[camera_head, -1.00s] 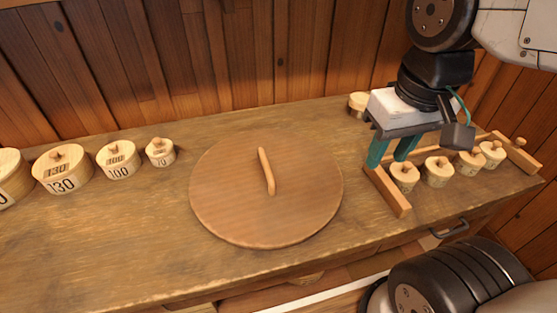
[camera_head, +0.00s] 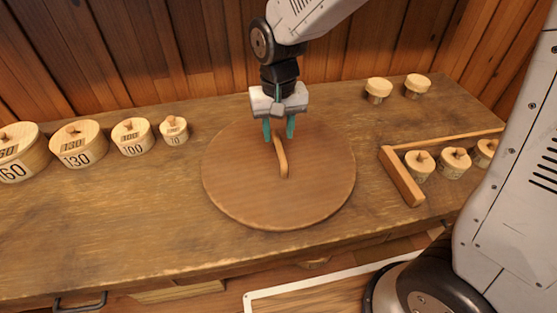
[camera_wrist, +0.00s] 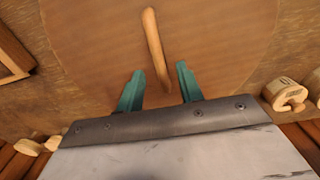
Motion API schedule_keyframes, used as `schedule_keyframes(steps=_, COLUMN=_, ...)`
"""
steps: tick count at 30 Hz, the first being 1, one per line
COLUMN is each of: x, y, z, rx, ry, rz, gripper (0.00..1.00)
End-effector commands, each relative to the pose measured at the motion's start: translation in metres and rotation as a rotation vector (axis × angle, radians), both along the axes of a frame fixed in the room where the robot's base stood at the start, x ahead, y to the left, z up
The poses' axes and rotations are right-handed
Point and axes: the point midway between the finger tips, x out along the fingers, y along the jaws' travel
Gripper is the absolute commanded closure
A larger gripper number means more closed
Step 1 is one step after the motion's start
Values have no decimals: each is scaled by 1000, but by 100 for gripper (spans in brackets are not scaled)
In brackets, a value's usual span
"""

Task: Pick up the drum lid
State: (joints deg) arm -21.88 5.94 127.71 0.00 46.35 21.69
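The drum lid (camera_head: 240,190) is a large round wooden disc lying flat on the workbench. A raised wooden bar handle (camera_head: 282,160) stands at its middle. My gripper (camera_head: 279,133) has green fingers and is above the far part of the lid, at the far end of the handle. In the wrist view the two fingers of my gripper (camera_wrist: 159,85) are spread apart, with the near end of the handle (camera_wrist: 155,45) lying between and beyond them. The fingers do not touch the handle there. The lid (camera_wrist: 90,40) fills much of that view.
Numbered round wooden boxes (camera_head: 78,145) stand in a row at the left of the bench. Two small spools (camera_head: 378,90) stand at the back right. The bench's front left (camera_head: 110,235) is clear.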

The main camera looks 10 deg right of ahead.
Motion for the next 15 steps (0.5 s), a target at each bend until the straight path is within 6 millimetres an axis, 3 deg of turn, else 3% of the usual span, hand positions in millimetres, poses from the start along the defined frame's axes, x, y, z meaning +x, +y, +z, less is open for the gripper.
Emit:
schedule_keyframes(steps=9, x=0, y=-1, z=-44, rx=-1, ry=4, rz=0, gripper=64)
schedule_keyframes(steps=15, x=0, y=-1, z=-59, rx=0, ry=0, rz=0, gripper=64)
